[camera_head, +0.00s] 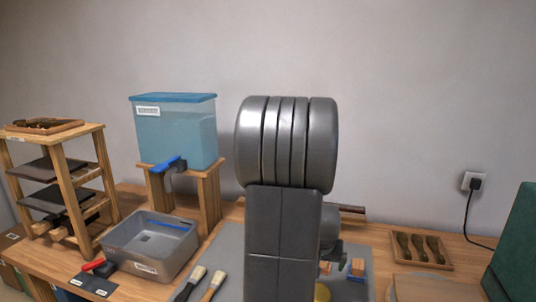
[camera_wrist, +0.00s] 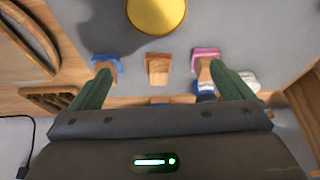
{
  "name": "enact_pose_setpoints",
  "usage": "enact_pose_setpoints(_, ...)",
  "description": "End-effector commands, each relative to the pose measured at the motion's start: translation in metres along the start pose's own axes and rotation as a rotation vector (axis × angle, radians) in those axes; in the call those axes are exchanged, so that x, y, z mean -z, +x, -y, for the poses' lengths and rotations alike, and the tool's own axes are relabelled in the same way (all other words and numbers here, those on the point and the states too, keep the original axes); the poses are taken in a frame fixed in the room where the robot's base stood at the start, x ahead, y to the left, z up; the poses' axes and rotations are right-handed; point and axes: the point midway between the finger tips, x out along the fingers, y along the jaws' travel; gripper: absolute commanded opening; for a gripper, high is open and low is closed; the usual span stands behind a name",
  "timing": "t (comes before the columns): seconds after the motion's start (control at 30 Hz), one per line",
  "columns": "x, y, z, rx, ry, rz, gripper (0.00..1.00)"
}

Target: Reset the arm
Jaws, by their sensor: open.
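My gripper (camera_wrist: 158,72) shows in the wrist view with its two green fingers spread apart and nothing held between them. It hangs above a grey mat (camera_wrist: 226,30). Beyond and between the fingertips are a small orange-brown wooden block (camera_wrist: 158,70), a blue-topped piece (camera_wrist: 106,60) by the left finger and a pink-topped piece (camera_wrist: 206,53) by the right finger. I cannot tell whether the fingers touch these side pieces. In the head view my arm stands upright in the middle and hides much of the bench. No piano keys can be made out.
A yellow disc (camera_wrist: 157,12) lies on the mat. In the head view, a blue-lidded water tank (camera_head: 175,130) stands on a wooden stand above a grey basin (camera_head: 150,262). A wooden rack (camera_head: 78,170) is far left. A wooden tray (camera_head: 447,262) and green object (camera_head: 515,245) are right.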

Motion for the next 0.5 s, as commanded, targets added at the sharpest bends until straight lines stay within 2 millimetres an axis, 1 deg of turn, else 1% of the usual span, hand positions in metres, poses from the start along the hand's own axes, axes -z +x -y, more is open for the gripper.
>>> enact_pose_setpoints(0.03, -0.001, 0.002, 0.004, 0.003, -0.008, 0.004, 1.0)
enact_pose_setpoints(0.1, -0.006, 0.013, 0.002, 0.001, -0.005, 0.006, 1.0)
enact_pose_setpoints(0.27, -0.014, 0.032, 0.002, 0.001, -0.003, 0.005, 1.0)
enact_pose_setpoints(0.5, -0.028, 0.065, 0.001, 0.0, -0.003, 0.006, 1.0)
